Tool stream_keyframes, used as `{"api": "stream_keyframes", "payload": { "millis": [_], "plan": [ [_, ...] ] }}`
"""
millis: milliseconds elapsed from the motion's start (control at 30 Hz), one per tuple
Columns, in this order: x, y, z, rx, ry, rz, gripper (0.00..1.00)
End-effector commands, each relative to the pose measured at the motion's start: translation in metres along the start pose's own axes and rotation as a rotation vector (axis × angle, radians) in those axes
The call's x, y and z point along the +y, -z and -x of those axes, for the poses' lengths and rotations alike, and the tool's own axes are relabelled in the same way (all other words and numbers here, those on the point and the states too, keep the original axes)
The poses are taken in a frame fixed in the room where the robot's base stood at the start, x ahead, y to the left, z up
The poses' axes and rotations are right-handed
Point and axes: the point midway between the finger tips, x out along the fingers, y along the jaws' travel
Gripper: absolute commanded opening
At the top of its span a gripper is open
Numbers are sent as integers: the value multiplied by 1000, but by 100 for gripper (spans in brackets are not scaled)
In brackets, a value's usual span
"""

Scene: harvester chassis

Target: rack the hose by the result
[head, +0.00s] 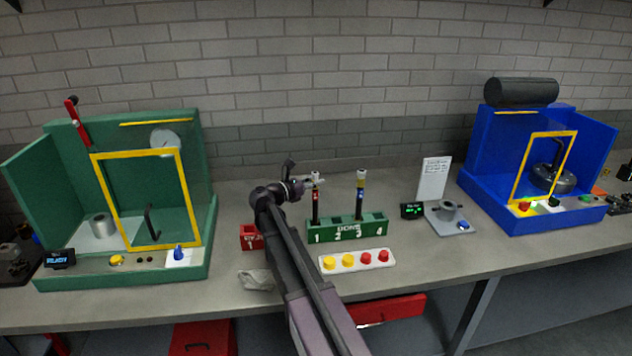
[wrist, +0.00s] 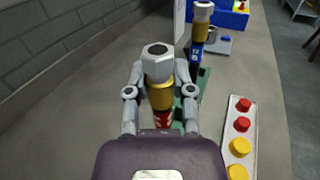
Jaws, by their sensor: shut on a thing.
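My gripper (head: 312,183) is shut on the upper end of a black hose with a red band (head: 316,203). In the wrist view its fingers (wrist: 160,92) hold the gold collar below a silver hex nut (wrist: 158,62). The hose stands upright at slot 1 of the green rack (head: 346,232), marked DONE and 1 to 4. Its lower end meets the rack; how deep it sits I cannot tell. A second hose, with a blue band (head: 361,203), stands upright at slot 3. Slots 2 and 4 show no hose. A red rack (head: 250,237) is partly hidden behind my arm.
A white strip with yellow and red buttons (head: 357,261) lies in front of the rack. A small display (head: 412,211) and a grey fixture (head: 448,212) stand right of it. A green test booth (head: 205,240) is left, a blue one (head: 490,185) right. A grey cloth (head: 256,280) lies near the front edge.

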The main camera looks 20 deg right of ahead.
Motion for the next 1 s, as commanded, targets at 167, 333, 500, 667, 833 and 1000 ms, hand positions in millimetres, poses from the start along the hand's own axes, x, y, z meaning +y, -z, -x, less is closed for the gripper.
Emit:
{"api": "stream_keyframes", "payload": {
  "millis": [167,333,500,667,833,1000],
  "plan": [
    [0,6,0,-1,0,0,0],
    [0,8,0,-1,0,0,0],
    [0,8,0,-1,0,0,0],
    [0,8,0,0,1,0,0],
    [0,8,0,0,1,0,0],
    [0,8,0,0,1,0,71]
  ]
}}
